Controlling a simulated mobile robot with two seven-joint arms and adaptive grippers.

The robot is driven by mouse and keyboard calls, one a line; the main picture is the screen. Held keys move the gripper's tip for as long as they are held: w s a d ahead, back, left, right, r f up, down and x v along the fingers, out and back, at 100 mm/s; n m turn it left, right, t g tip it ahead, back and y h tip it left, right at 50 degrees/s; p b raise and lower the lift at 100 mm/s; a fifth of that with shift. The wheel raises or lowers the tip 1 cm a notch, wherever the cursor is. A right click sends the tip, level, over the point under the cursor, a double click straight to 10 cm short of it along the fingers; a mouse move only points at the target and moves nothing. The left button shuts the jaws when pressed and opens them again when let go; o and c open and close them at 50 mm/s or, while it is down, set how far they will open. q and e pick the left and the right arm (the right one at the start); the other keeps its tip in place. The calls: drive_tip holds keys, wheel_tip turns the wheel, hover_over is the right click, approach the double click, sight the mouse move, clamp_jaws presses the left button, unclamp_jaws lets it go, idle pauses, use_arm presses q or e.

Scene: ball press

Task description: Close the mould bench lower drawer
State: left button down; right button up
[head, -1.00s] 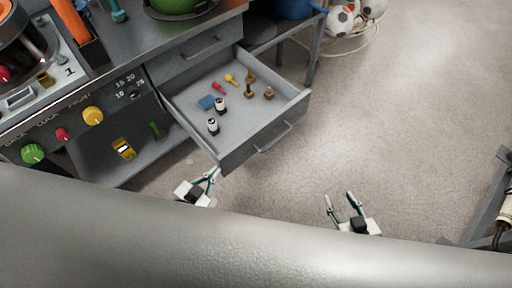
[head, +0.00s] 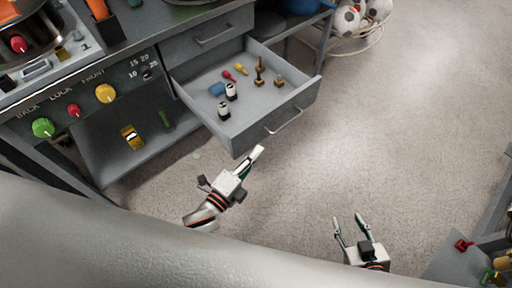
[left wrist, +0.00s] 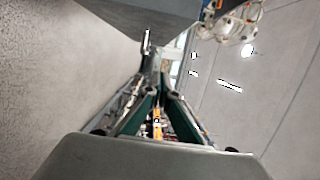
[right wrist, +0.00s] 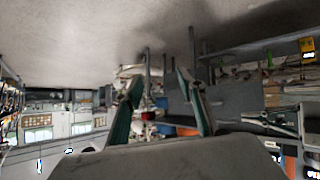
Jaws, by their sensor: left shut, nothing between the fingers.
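The mould bench lower drawer (head: 245,108) is pulled out in the head view, with a grey front and a bar handle (head: 284,122). Several small items lie in it: black-and-white cylinders (head: 224,111), a blue block (head: 216,89), red and yellow pieces and brass-based stamps (head: 259,79). My left gripper (head: 257,153) is shut and empty, just in front of the drawer front's lower left corner; I cannot tell whether it touches. In the left wrist view a grey panel, likely the drawer front (left wrist: 150,12), is above the fingers. My right gripper (head: 349,222) is open and empty over the floor, away from the drawer.
A closed upper drawer (head: 208,42) sits above the open one. The bench's open lower shelf (head: 120,160) holds a yellow item (head: 131,137). A rack with balls (head: 350,22) stands behind right. The floor (head: 400,120) right of the drawer is clear.

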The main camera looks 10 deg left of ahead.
sight(262, 128)
use_arm(q)
drive_tip(key=shift+w+a, duration=0.1)
drive_tip(key=shift+w, duration=4.85)
use_arm(e)
drive_tip(key=shift+s+a+f, duration=0.2)
drive_tip(key=shift+s, duration=0.35)
use_arm(q)
drive_tip(key=shift+a, duration=0.1)
